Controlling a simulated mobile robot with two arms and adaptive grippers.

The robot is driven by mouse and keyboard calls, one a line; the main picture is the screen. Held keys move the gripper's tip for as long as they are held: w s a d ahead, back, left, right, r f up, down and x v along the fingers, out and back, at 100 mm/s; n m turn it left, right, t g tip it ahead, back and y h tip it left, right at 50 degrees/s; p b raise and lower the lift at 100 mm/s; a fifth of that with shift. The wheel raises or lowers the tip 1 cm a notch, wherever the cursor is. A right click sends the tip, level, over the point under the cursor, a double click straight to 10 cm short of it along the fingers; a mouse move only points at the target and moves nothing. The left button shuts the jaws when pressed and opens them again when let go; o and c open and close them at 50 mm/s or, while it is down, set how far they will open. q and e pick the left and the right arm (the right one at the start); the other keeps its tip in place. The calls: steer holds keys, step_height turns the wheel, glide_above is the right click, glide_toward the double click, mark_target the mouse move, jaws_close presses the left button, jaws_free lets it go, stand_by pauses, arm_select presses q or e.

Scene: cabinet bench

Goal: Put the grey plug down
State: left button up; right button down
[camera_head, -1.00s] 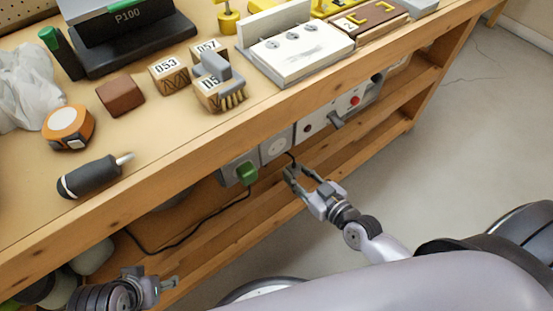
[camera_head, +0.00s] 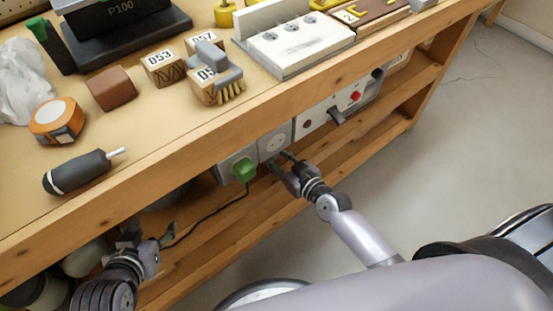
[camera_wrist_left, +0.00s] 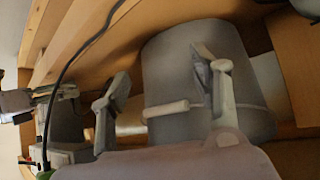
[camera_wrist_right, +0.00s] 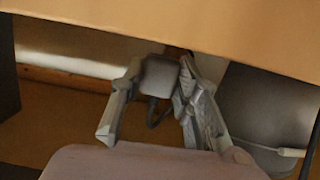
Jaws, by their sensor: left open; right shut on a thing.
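The grey plug (camera_wrist_right: 160,76) sits between the fingertips of my right gripper (camera_wrist_right: 155,95) in the right wrist view, with a dark cable looping beside it. In the head view my right gripper (camera_head: 279,168) is just below the grey socket box (camera_head: 275,143), under the bench's front edge; the plug is hard to make out there. The socket's round face shows nothing in it. My left gripper (camera_head: 166,240) is open and empty at the lower left, in front of the lower shelf. Its spread fingers (camera_wrist_left: 160,95) show against a grey bucket in the left wrist view.
A green plug (camera_head: 244,170) is in the neighbouring socket, its black cable running down left. A panel with a red button (camera_head: 356,96) is to the right. The grey bucket (camera_wrist_left: 190,85) stands near the left gripper. A screwdriver (camera_head: 80,172), tape measure (camera_head: 57,120) and blocks lie on the bench.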

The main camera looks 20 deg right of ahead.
arm_select(q)
steer(key=shift+w+d+r+t, duration=0.2)
steer(key=shift+w+r+t, duration=0.2)
steer(key=shift+w+r, duration=0.1)
arm_select(e)
steer(key=shift+f, duration=0.15)
arm_select(q)
steer(key=shift+w+d+r+t, duration=0.15)
steer(key=shift+w+r+t, duration=0.25)
steer(key=shift+w, duration=0.1)
arm_select(e)
steer(key=shift+f, duration=0.25)
